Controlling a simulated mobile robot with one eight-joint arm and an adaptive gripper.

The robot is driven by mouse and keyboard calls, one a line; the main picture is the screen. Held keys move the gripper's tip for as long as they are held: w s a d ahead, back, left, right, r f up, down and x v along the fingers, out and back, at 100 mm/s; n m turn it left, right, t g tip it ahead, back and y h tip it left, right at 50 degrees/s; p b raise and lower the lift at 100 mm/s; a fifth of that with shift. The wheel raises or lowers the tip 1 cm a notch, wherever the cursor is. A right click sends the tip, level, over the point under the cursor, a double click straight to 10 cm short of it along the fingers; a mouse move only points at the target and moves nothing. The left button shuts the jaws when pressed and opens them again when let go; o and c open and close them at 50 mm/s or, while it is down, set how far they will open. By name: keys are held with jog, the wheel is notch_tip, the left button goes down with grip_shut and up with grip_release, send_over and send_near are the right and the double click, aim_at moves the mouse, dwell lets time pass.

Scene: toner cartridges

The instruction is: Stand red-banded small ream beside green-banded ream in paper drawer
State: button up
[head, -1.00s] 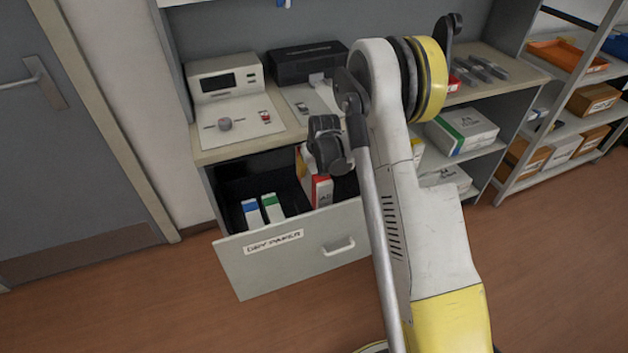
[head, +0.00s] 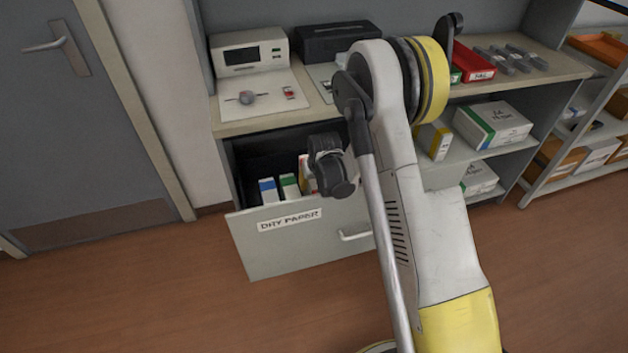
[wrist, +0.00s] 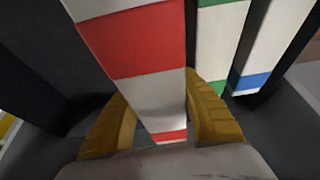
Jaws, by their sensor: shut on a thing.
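My gripper (wrist: 158,92) is shut on the red-banded ream (wrist: 130,45), a white block with red bands, between its yellow fingers. In the head view the red-banded ream (head: 311,184) shows only in part, behind my dark wrist. It is at the open paper drawer (head: 284,247), just right of the green-banded ream (head: 289,187). The green-banded ream also shows in the wrist view (wrist: 222,35), with a narrow dark gap between the two. I cannot tell whether the held ream touches the drawer floor.
The blue-banded ream (head: 268,191) stands left of the green-banded one. The drawer front bears a "DRY PAPER" label. Above is a counter (head: 262,112) with a control panel. Shelves with boxed paper (head: 492,124) are to the right. My arm hides the drawer's right part.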

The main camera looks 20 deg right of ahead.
jog(key=shift+r, duration=0.15)
jog(key=shift+f, duration=0.6)
jog(key=o, duration=1.1)
